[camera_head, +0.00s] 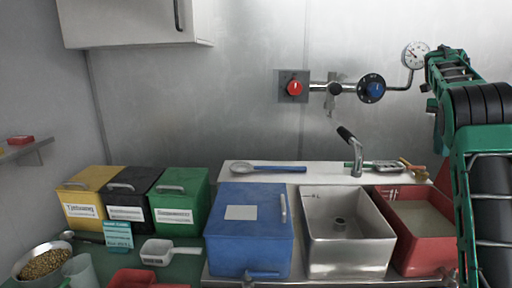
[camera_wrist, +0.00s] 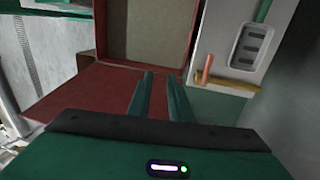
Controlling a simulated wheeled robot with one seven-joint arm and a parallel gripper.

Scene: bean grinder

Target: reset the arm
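My arm stands at the right edge of the head view, green and black, raised in front of the back wall and partly covering the right end of the counter. My gripper (camera_wrist: 160,78) shows in the wrist view as two green fingers with a narrow gap between them. It is open and nothing is between the fingers. The red bin (camera_wrist: 146,62) lies beyond the fingertips. It also shows in the head view (camera_head: 378,203), right of the steel sink. I cannot make out the fingertips in the head view.
The sink (camera_head: 318,262), tap (camera_head: 355,160) and blue box (camera_head: 248,238) are left of the red bin. A white ledge (camera_head: 320,176) behind holds a spoon and small tools. Wall valves (camera_head: 372,88) and a gauge (camera_head: 415,55) are near my arm. Coloured bins stand left.

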